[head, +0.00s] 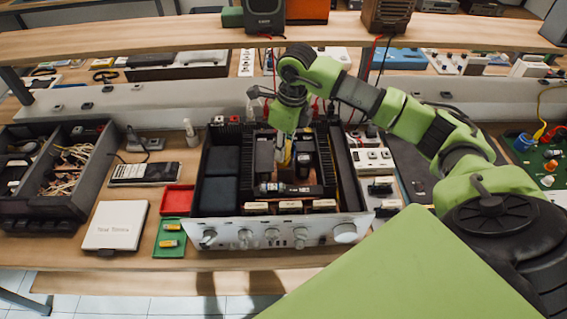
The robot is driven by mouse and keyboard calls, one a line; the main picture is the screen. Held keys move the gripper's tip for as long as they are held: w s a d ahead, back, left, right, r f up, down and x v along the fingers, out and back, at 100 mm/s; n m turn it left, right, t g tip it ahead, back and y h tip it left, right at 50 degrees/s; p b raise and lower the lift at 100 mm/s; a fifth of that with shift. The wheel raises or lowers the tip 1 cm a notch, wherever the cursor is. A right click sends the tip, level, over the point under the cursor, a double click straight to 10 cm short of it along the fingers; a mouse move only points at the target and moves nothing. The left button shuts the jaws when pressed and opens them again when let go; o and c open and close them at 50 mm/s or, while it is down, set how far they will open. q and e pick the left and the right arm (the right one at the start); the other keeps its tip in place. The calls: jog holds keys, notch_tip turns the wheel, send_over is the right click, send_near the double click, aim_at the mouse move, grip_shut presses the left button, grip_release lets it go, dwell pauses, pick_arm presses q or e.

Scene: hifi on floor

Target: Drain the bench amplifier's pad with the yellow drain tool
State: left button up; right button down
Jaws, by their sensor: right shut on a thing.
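The bench amplifier (273,232) sits open on the workbench with its silver knobbed front toward me. My right gripper (284,152) reaches down into its open chassis from above. It is shut on the yellow drain tool (287,157), of which only a small yellow part shows between dark parts inside the chassis. The pad is not clearly visible; the gripper and inner parts hide that area. I cannot tell whether the tool's tip touches anything. My left gripper is not in view.
A red tray (177,200) and a green tray (169,240) with small yellow parts stand left of the amplifier. A shelf (150,38) crosses behind.

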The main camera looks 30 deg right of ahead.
jog(key=shift+s, duration=0.1)
jog(key=shift+r+p, duration=0.6)
jog(key=shift+r, duration=0.2)
jog(key=shift+r+p, duration=1.9)
jog(key=shift+r, duration=1.35)
